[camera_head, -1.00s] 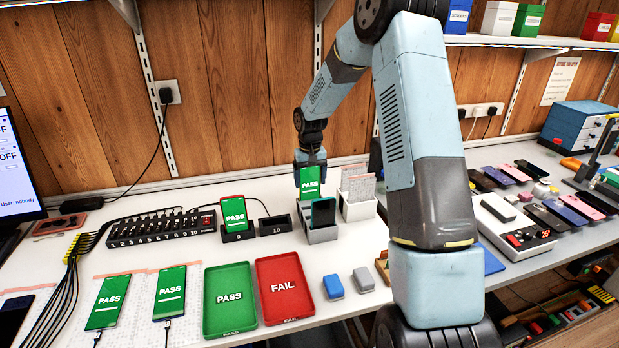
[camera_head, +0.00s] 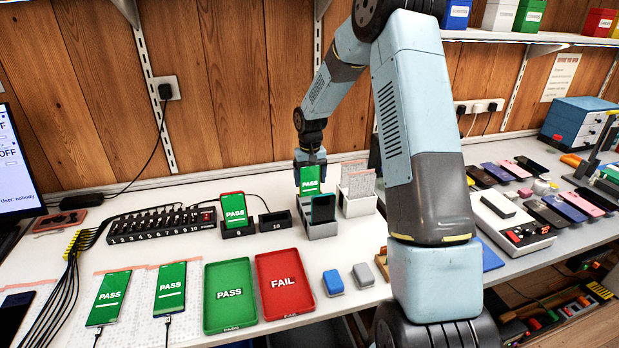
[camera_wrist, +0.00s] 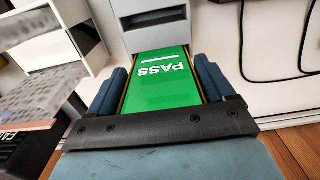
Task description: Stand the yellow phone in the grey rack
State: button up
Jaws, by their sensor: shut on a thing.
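The yellow phone (camera_head: 310,181) shows a green PASS screen and, in the wrist view (camera_wrist: 160,82), thin yellow side edges. My gripper (camera_head: 310,166) is shut on it, with a blue finger along each side (camera_wrist: 161,75). The phone is upright at the back of the grey rack (camera_head: 321,232), left of a dark phone (camera_head: 323,208) that stands in the rack. In the wrist view the phone's far end meets the grey rack (camera_wrist: 152,33); I cannot tell whether it is seated in a slot.
A white holder with cards (camera_head: 358,205) stands close right of the rack. Black cradles, one holding a PASS phone (camera_head: 235,210), stand to its left. Green (camera_head: 230,296) and red (camera_head: 284,285) trays lie in front. The bench between rack and trays is clear.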

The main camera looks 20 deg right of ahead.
jog(key=shift+f, duration=0.25)
jog(key=shift+f, duration=0.35)
jog(key=shift+f, duration=0.1)
jog(key=o, duration=1.1)
jog(key=shift+c, duration=0.2)
jog(key=shift+r, duration=3.55)
